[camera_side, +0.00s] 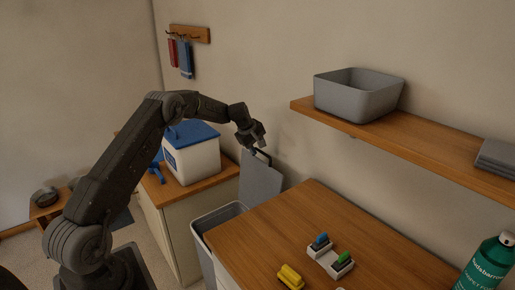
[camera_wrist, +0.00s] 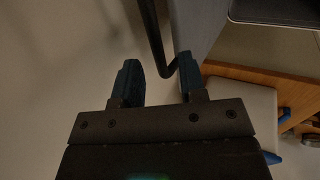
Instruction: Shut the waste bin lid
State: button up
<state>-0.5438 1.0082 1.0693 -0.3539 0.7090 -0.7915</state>
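The waste bin (camera_side: 217,218) is a grey bin standing in the gap between two wooden-topped cabinets. Its grey lid (camera_side: 262,183) is raised and stands nearly upright at the back of the bin. A dark bar handle (camera_side: 265,156) is at the lid's top edge. My gripper (camera_side: 255,147) is at that top edge, close to the handle. In the wrist view my gripper (camera_wrist: 158,66) is open, and the black handle (camera_wrist: 156,45) shows between its two fingers, with the bend near the right finger. The grey lid (camera_wrist: 192,25) shows beyond it. I cannot tell whether they touch.
A white box with a blue lid (camera_side: 196,160) stands on the left cabinet, close to my arm. A shelf (camera_side: 420,144) carries a grey basket (camera_side: 350,102).

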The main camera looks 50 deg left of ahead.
jog(key=shift+w+f, duration=0.2)
jog(key=shift+f, duration=0.2)
grip_shut()
dwell(0.4)
